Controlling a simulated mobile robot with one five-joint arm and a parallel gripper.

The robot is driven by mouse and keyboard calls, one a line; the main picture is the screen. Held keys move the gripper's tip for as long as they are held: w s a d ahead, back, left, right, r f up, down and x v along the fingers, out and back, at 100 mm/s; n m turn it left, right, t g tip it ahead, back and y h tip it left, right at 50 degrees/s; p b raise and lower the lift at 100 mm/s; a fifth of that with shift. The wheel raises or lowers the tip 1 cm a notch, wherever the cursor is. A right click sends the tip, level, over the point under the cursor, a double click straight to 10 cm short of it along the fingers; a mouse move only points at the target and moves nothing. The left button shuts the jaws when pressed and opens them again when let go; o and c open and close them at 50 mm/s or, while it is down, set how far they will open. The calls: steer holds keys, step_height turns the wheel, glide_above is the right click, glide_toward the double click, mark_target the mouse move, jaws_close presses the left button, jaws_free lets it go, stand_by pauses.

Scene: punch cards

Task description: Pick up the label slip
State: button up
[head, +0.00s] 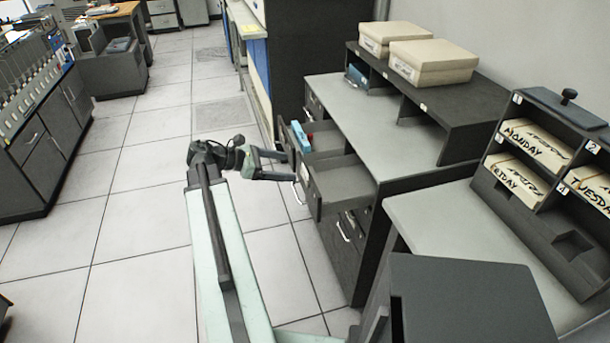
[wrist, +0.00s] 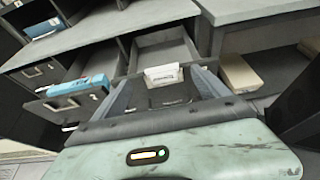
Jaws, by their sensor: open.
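A small white slip (wrist: 164,74) stands upright at the front of an open drawer in the wrist view, between my two fingers. Faint dark marks show below it on the drawer front; I cannot read them. In the head view a small pale patch (head: 304,172) on the drawer front may be the same slip. My gripper (head: 289,165) is open in front of that drawer, with its fingers pointing at it. In the wrist view my gripper (wrist: 165,88) has a finger on each side of the slip, and nothing shows as held.
The open drawer (head: 345,180) looks empty. Two boxes (head: 432,60) stand on the cabinet's shelf. A rack (head: 545,130) with day-marked card stacks stands at right. The tiled floor at left is clear.

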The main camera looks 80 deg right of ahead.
mark_target(305, 169)
steer(key=b+x, duration=0.1)
steer(key=x, duration=0.3)
steer(key=shift+s+a+f+b, duration=0.1)
steer(key=shift+b, duration=0.2)
steer(key=shift+s+d, duration=0.25)
steer(key=shift+s, duration=0.1)
steer(key=c, duration=1.4)
